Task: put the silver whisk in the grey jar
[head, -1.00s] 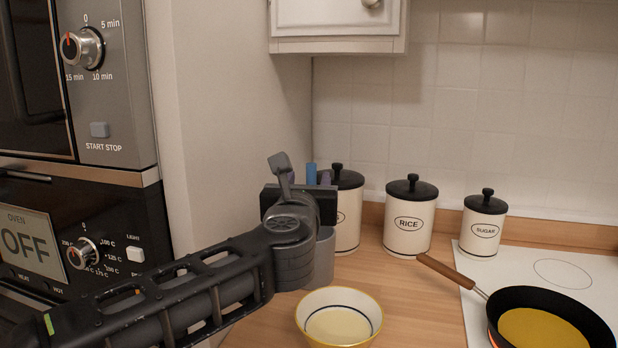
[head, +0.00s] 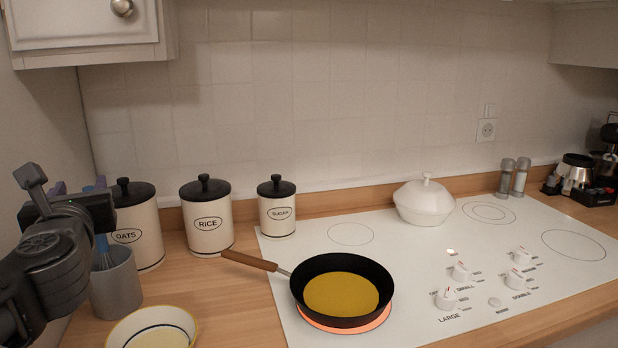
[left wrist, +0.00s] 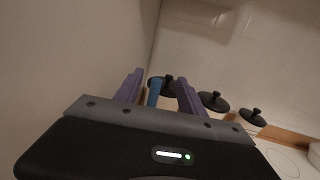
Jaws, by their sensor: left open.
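The whisk (head: 103,254) stands upright with its wire end down in the mouth of the grey jar (head: 117,289). Its handle is blue and rises behind my left gripper's body in the head view. My left gripper (head: 80,186) is at the handle, above the jar. In the left wrist view the blue handle (left wrist: 154,93) stands between the two purple fingers of the left gripper (left wrist: 159,77), which are apart. A gap shows between the handle and the right-hand finger. The jar is out of sight in the left wrist view. My right gripper is not in view.
Oats (head: 138,235), rice (head: 208,222) and sugar (head: 278,211) canisters stand along the wall behind the jar. A yellow-rimmed bowl (head: 115,341) sits in front of it. A frying pan (head: 343,321) rests on a glowing burner, its handle pointing towards the canisters.

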